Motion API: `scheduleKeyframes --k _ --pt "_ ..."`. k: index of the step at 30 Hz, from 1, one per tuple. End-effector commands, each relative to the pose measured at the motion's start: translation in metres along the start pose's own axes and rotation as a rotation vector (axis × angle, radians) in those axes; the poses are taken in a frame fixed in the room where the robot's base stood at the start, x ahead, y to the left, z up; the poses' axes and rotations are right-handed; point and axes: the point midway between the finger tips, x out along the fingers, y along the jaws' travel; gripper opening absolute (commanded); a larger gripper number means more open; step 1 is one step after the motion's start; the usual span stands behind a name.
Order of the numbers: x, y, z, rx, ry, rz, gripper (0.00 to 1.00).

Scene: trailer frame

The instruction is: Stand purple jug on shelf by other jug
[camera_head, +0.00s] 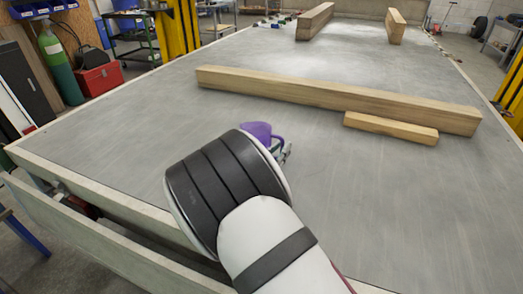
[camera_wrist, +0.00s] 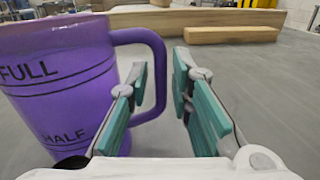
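The purple jug (camera_head: 258,130) stands upright on the grey trailer bed, partly hidden behind my arm in the head view. In the wrist view the jug (camera_wrist: 55,80) fills the left side, with "FULL" and "HALF" marks and its handle (camera_wrist: 159,75) pointing right. My gripper (camera_wrist: 160,92) is open. The handle's outer bar shows between its fingers, the left finger overlapping the handle's opening and the right finger outside it. I see no clear grip on the handle. In the head view only a bit of my gripper (camera_head: 284,154) shows past my arm. Neither a second jug nor the target shelf is identifiable.
A long wooden beam (camera_head: 335,94) and a shorter block (camera_head: 390,128) lie beyond the jug. More beams (camera_head: 315,20) lie at the far end. The bed (camera_head: 130,120) left of the jug is clear, edged by a raised rail.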

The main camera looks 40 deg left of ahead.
Motion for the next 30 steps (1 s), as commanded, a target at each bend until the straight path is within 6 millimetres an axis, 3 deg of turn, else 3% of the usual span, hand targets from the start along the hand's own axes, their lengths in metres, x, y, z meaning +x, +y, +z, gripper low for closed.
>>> scheduleKeyframes --k 3,9,13,25,30 --pt "0.012 0.000 0.000 0.002 -0.001 -0.001 0.20" --pt "0.013 0.000 0.001 0.001 -0.001 0.000 0.20" --pt "0.013 0.000 0.001 0.001 -0.001 0.000 0.00" --pt "0.013 0.000 0.002 0.002 -0.001 0.000 0.00" --pt "0.013 0.000 0.012 0.002 -0.001 0.000 0.00"
